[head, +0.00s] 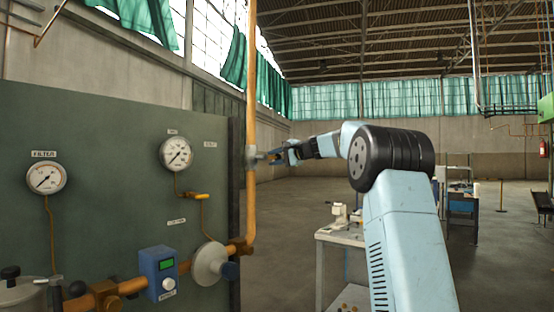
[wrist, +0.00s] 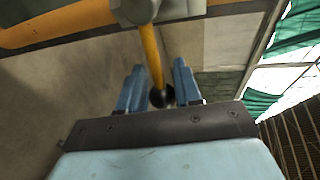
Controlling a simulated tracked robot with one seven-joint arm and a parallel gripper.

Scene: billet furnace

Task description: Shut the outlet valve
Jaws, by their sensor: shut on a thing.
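The outlet valve (head: 251,155) sits on the vertical orange pipe (head: 250,90) at the panel's right edge; its small label is unreadable. In the wrist view its grey body (wrist: 137,10) is at the top, and its yellow lever (wrist: 153,50) with a black knob (wrist: 161,97) sticks out steeply across the pipe. My gripper (head: 270,157) is beside the valve. In the wrist view my gripper's fingers (wrist: 158,68) stand either side of the lever, shut on it near the knob. In the head view the gripper hides most of the lever.
The green panel (head: 110,130) carries two gauges (head: 176,153), another yellow handle (head: 195,196), a blue box with a display (head: 158,272) and a round grey fitting (head: 210,263). A table (head: 340,236) stands behind my arm. Open floor lies at the right.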

